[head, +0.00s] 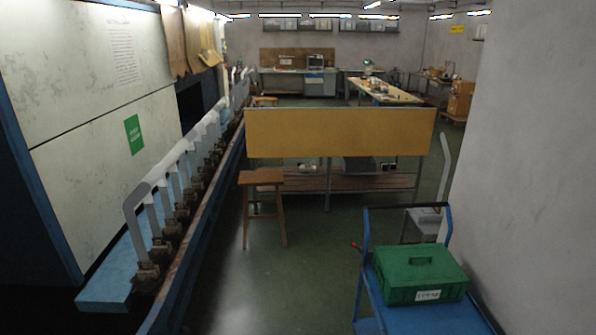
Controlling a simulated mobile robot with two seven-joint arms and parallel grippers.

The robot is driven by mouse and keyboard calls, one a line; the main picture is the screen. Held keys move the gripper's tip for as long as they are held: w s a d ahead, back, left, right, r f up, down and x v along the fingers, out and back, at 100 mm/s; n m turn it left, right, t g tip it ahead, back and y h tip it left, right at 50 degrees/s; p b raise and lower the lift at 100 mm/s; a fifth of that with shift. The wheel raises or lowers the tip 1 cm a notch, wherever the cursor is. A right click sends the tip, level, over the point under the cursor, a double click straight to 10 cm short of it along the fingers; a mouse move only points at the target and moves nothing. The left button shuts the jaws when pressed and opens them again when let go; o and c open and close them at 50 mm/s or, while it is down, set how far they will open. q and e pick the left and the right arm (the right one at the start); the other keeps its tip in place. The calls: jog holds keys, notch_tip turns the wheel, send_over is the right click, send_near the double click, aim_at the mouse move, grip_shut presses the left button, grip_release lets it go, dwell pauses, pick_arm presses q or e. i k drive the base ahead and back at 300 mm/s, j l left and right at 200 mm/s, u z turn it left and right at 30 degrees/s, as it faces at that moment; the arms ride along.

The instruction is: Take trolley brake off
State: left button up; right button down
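A blue trolley (410,317) stands at the lower right with its push handle raised at its far end. A green lidded box (418,274) with a white label rests on its deck. A small red knob (355,245) shows at the left of the trolley's handle frame; I cannot tell whether it is the brake or how it is set. The trolley's wheels are out of view. Neither of my grippers is in view.
A long machine with a row of sock boards (175,170) runs along the left. A wooden stool (262,190) and a bench with a yellow panel (338,133) stand ahead. A grey wall (535,150) closes off the right. Green floor (290,290) is clear left of the trolley.

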aim_at(360, 248)
jog(key=i, duration=2.2)
jog(key=i+z, duration=0.25)
jog(key=i, duration=0.25)
jog(key=i+j+z, duration=0.3)
jog(key=i, duration=0.15)
jog(key=i+j+z, duration=0.25)
jog(key=i, duration=0.2)
